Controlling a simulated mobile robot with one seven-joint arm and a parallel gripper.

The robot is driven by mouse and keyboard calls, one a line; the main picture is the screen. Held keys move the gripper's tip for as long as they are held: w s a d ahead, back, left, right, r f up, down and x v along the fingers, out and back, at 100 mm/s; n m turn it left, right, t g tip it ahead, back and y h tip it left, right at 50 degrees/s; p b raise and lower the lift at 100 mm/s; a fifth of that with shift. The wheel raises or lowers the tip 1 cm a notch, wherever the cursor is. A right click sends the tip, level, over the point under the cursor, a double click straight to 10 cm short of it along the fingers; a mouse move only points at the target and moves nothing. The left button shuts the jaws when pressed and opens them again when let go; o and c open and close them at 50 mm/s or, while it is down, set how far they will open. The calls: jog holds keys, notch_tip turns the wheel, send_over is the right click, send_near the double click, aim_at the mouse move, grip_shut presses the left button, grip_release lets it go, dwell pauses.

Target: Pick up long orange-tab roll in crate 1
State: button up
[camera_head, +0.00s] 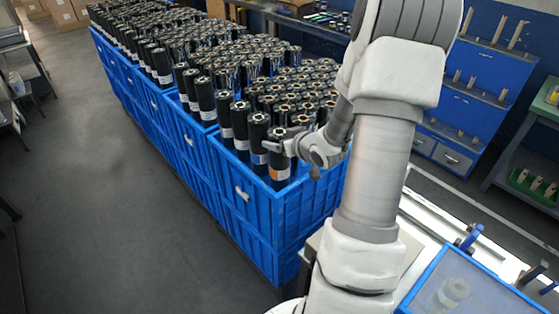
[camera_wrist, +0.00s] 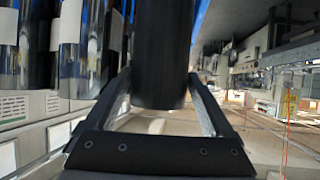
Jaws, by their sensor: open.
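A tall dark roll with an orange tab (camera_head: 279,173) stands upright in the front corner of the nearest blue crate (camera_head: 242,216). My gripper (camera_head: 275,146) is at the upper part of this roll, reaching in from the right. In the wrist view, a dark cylinder (camera_wrist: 165,50) lies between the two fingers of my open gripper (camera_wrist: 160,77). Finger contact with the cylinder is not clear. The roll's lower part is hidden in the crate.
Several black rolls with white tabs (camera_head: 240,130) stand close behind and left of it. More full blue crates (camera_head: 135,85) run to the back left. A lit work surface with a blue-framed tray (camera_head: 412,292) is at the right. The floor (camera_head: 120,220) at left is clear.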

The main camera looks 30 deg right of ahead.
jog(key=x, duration=0.4)
jog(key=shift+r, duration=0.1)
grip_shut()
jog(key=shift+w+r, duration=0.1)
